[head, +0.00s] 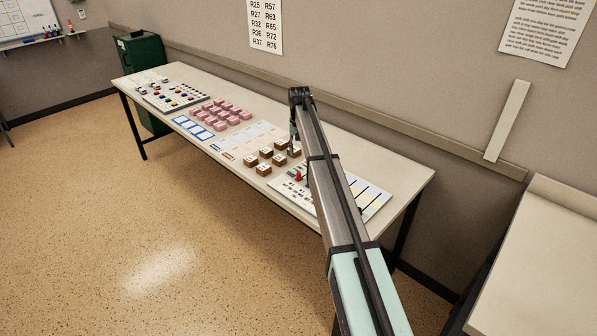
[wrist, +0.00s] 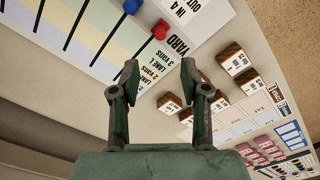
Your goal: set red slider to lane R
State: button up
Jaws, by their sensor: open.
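The red slider (wrist: 160,31) is a small red knob on the lane board (wrist: 88,38), at the end of a black slot beside the word YARD. It also shows in the head view (head: 299,177), partly close to my arm. A blue knob (wrist: 132,6) sits at another slot's end. Lane lettering is printed near the red knob, but it is upside down and only partly legible. My gripper (wrist: 160,66) is open and empty, its two fingers apart. The red knob appears beyond the fingertips in the wrist view, not between them. In the head view my arm covers part of the board.
Several wooden labelled blocks (head: 264,169) stand left of the board, near my gripper. Pink blocks (head: 221,113), blue-framed cards (head: 193,127) and a panel of coloured knobs (head: 175,96) lie farther left. The wall runs behind the table (head: 405,171). The table's right end is bare.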

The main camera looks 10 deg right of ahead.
aim_at(299, 173)
notch_tip(299, 173, down, 12)
jog(key=p, duration=0.3)
jog(key=shift+r, duration=0.2)
grip_shut()
